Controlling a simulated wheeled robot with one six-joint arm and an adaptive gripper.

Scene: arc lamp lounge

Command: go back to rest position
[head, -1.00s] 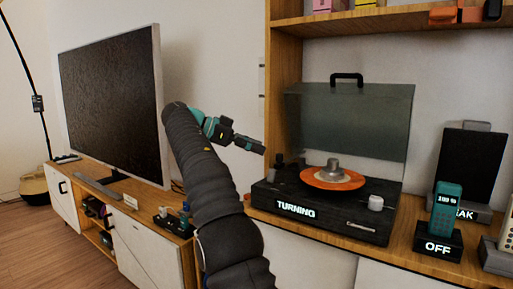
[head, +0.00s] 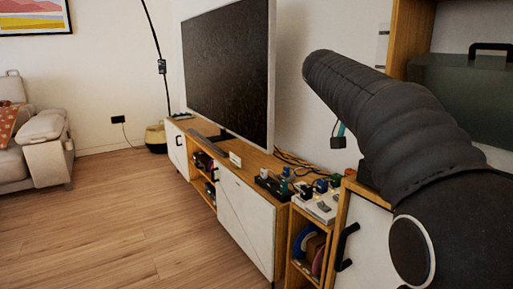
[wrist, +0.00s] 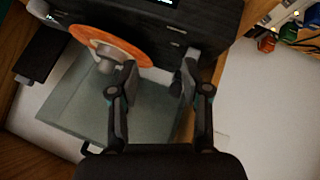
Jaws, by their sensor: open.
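My gripper (wrist: 158,80) is open in the wrist view, with its two dark fingers apart and nothing between them. I cannot tell how far the fingers are from the lid. In the head view my dark arm fills the right side and hides most of the gripper; only a small dark and teal part shows below the arm. Part of the lid (head: 465,85) also shows there at the right edge.
A long low cabinet (head: 245,210) runs along the wall with a large television (head: 228,75) on it. A power strip (head: 273,187) and coloured plugs sit near its right end. A sofa (head: 45,150) stands at left. The wooden floor (head: 130,225) between is clear.

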